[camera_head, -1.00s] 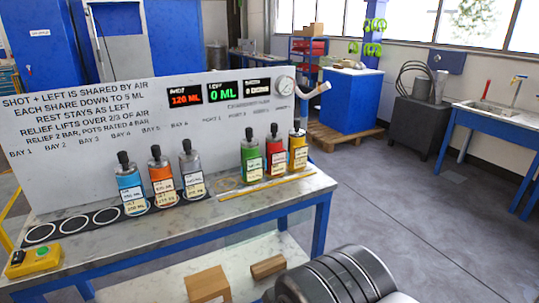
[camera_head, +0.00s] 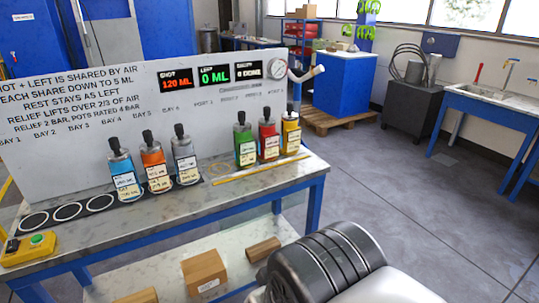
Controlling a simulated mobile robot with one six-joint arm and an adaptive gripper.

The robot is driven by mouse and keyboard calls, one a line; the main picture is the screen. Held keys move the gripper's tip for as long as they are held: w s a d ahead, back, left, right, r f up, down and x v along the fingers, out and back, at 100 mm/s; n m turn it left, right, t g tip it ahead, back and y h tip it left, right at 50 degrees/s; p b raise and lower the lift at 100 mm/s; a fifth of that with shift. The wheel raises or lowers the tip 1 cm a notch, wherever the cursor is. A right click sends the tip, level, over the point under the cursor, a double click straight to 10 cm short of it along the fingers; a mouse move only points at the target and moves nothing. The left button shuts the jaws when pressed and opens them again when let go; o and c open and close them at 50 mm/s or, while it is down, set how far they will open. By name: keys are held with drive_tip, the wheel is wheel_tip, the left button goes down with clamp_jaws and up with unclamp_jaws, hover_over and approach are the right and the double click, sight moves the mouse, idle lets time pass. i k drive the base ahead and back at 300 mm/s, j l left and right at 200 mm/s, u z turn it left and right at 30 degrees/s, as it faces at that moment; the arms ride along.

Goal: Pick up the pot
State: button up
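Several flanged pots with black knobs stand upright on the bench (camera_head: 235,190). A blue pot (camera_head: 123,172), an orange pot (camera_head: 153,160) and a grey pot (camera_head: 185,155) stand in a row at the left, on the dark strip with ringed bays. A green pot (camera_head: 245,138), a red pot (camera_head: 269,135) and a yellow pot (camera_head: 291,130) stand close together at the right, before the panel's port labels. Pale labels cover part of their fronts; the small print is unclear. My gripper is not in view; only a part of my arm shows at the bottom.
A lettered panel (camera_head: 60,110) stands behind the pots, with displays reading SHOT 120 ML and LEFT 0 ML. A gauge (camera_head: 277,69) and pipe are at its right end. Empty ringed bays (camera_head: 68,211) and a yellow button box (camera_head: 28,247) lie left. Blocks (camera_head: 204,275) lie on the lower shelf.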

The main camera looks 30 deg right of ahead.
sight(268, 137)
drive_tip(key=i+l+z, duration=0.1)
drive_tip(key=i+z, duration=0.3)
drive_tip(key=i, duration=0.3)
drive_tip(key=i+j+z, duration=0.15)
drive_tip(key=i+z, duration=0.25)
drive_tip(key=i, duration=0.35)
